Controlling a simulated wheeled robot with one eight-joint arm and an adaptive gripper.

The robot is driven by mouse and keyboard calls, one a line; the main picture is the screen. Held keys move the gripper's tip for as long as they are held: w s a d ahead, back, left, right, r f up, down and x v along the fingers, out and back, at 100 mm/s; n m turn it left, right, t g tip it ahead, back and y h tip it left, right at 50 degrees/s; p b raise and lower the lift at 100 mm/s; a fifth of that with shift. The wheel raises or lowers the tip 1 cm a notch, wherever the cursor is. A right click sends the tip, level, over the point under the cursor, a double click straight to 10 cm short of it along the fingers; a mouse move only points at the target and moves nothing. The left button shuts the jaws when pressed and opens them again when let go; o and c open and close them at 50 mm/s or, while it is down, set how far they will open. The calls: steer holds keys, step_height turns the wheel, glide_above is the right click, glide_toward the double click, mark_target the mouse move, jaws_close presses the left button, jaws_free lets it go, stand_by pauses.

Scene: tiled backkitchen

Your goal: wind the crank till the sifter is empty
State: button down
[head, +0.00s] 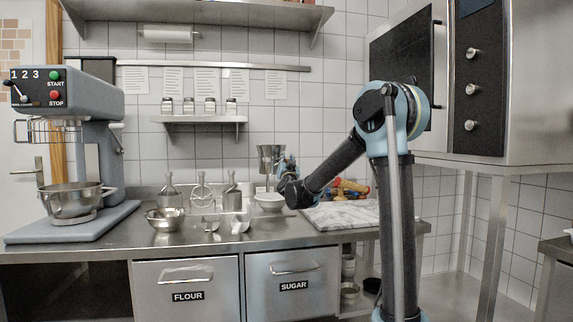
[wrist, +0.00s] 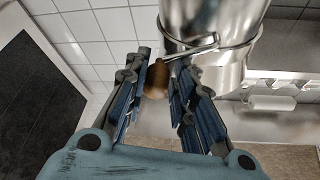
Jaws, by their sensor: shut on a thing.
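The metal sifter (head: 269,154) is held up on a stand at the back of the counter, above a white bowl (head: 269,201). In the wrist view the sifter (wrist: 228,28) is a shiny cup at the upper right. Its crank is a bent metal rod (wrist: 203,50) with a brown wooden knob (wrist: 156,80). My gripper (wrist: 162,84) is shut on the knob, with one finger on each side. In the head view my gripper (head: 287,168) is just right of the sifter and hides the crank. The inside of the sifter cannot be seen.
A large mixer (head: 72,115) stands at the left. Steel tools and a small steel bowl (head: 165,218) are left of the white bowl. A marble board (head: 345,214) lies at the right, under my arm. A shelf with jars (head: 200,119) is on the wall.

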steer(key=shift+f, duration=0.1)
steer(key=a+f+m+g+h, duration=0.1)
steer(key=a+f+m+g, duration=0.1)
steer(key=m, duration=1)
steer(key=s+a+f+m+g+h, duration=0.1)
steer(key=a+f+m+g, duration=0.2)
steer(key=m, duration=0.9)
steer(key=shift+s+f+g+h, duration=0.15)
steer(key=shift+f+g+h, duration=0.25)
steer(key=shift+f+g, duration=1)
steer(key=shift+a+f, duration=0.1)
steer(key=shift+f, duration=0.05)
steer(key=c, duration=1.5)
jaws_free()
steer(key=shift+o, duration=0.2)
steer(key=shift+f, duration=0.1)
steer(key=shift+s, duration=0.1)
